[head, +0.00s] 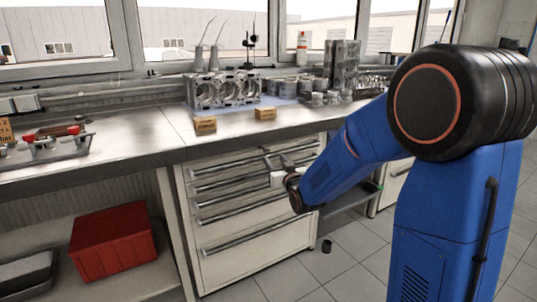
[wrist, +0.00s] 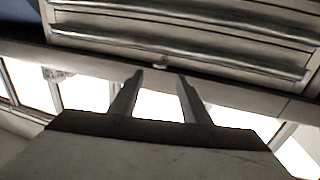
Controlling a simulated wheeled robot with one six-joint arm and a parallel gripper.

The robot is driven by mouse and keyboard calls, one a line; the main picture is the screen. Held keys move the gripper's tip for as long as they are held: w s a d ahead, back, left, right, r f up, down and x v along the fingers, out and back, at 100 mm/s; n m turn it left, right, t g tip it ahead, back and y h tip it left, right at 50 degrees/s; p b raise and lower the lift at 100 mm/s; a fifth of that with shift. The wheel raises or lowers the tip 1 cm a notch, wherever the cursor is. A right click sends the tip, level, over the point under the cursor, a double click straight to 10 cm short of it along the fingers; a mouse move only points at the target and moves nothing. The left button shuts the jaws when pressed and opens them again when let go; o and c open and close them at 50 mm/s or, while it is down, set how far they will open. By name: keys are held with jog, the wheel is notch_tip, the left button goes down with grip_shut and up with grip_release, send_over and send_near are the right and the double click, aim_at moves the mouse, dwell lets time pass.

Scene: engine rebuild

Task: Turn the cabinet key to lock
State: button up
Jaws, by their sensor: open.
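The drawer cabinet (head: 245,262) stands under the workbench, its drawers closed. My gripper (head: 274,160) is in front of the cabinet's upper right part, just below the bench edge. In the wrist view the picture is upside down, and my gripper (wrist: 159,78) shows two open fingers with nothing between them. A small pale piece (wrist: 160,66), perhaps the key or its lock, sits on the strip by the top drawer, between and just beyond the fingertips. The gap to it cannot be judged. I cannot make out the key in the head view.
A red crate (head: 112,242) sits on the lower shelf. A small dark cylinder (head: 327,246) stands on the floor.

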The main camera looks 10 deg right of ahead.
aim_at(268, 152)
jog(key=w, duration=0.5)
jog(key=w+a, duration=0.1)
jog(key=w, duration=0.2)
jog(key=shift+w, duration=0.1)
jog(key=c, duration=1.1)
jog(key=shift+o, duration=0.2)
